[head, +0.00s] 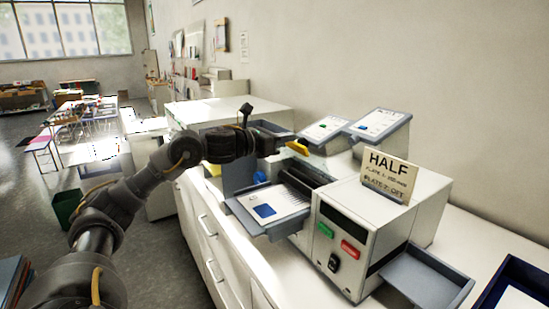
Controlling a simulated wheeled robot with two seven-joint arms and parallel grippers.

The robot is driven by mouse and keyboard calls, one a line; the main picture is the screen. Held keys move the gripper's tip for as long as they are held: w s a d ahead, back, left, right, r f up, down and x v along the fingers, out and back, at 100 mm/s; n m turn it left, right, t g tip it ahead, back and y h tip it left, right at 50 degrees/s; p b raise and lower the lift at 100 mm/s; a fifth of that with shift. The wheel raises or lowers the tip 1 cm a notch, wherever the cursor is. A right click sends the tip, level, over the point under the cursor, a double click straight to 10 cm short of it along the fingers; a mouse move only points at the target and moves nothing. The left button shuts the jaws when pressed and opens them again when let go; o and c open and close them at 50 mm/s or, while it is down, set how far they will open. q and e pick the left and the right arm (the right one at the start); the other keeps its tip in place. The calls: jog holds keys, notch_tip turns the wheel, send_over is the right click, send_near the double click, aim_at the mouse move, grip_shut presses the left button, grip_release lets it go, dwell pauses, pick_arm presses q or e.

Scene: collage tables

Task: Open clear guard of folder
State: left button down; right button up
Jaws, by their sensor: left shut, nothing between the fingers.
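The folder (335,245) is a pale box-shaped machine on the white cabinet top, with a green button, a red button and a dark switch on its front. A grey feed tray (243,215) with printed sheets extends from its left side. Behind the sheets is a dark slot (302,178); I cannot clearly make out the clear guard there. My right gripper is out of view.
A "HALF" sign (388,176) stands on the folder. Two tilted panels (327,129) (377,122) rise behind it. A grey output tray (428,280) projects right, near a dark blue tray (490,292). A green bin (68,208) stands on the floor at left.

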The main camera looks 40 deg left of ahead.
pick_arm(q)
jog(key=shift+w+d+f, duration=0.1)
jog(key=shift+w, duration=0.2)
jog(key=shift+s, duration=0.15)
dwell(0.4)
